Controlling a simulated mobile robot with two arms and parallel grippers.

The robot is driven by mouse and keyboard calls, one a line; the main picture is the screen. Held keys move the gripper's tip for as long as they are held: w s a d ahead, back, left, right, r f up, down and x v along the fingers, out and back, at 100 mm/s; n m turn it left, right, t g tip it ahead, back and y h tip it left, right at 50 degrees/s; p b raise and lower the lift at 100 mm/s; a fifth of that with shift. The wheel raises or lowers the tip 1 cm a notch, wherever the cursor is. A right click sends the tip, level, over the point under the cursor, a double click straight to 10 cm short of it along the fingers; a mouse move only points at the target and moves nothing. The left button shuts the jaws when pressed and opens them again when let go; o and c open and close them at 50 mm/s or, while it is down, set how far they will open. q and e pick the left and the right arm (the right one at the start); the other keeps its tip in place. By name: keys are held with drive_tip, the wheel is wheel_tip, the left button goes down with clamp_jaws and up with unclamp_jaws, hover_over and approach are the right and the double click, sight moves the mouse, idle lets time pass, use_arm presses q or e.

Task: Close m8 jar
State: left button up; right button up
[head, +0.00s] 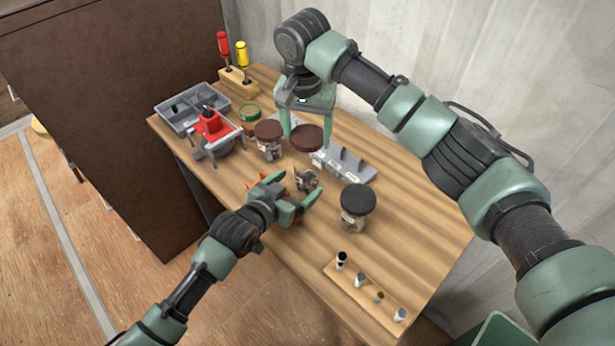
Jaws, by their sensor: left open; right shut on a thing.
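My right gripper (308,128) points down at the back middle of the table and is shut on a dark brown round lid (307,139). My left gripper (296,190) is open, low over the middle of the table. A small clear and grey object (306,180), possibly the open jar, is just beyond its fingers; the gripper partly hides it. I cannot read which jar is m8.
A grey divided tray (185,124) and a red and grey vise (213,128) are at the left. Two screwdrivers stand in a wooden block (238,82). A wooden strip (364,295) holds several small parts.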

use_arm(q)
drive_tip(key=shift+x, duration=2.6)
clamp_jaws()
use_arm(e)
drive_tip(key=shift+f, duration=2.5)
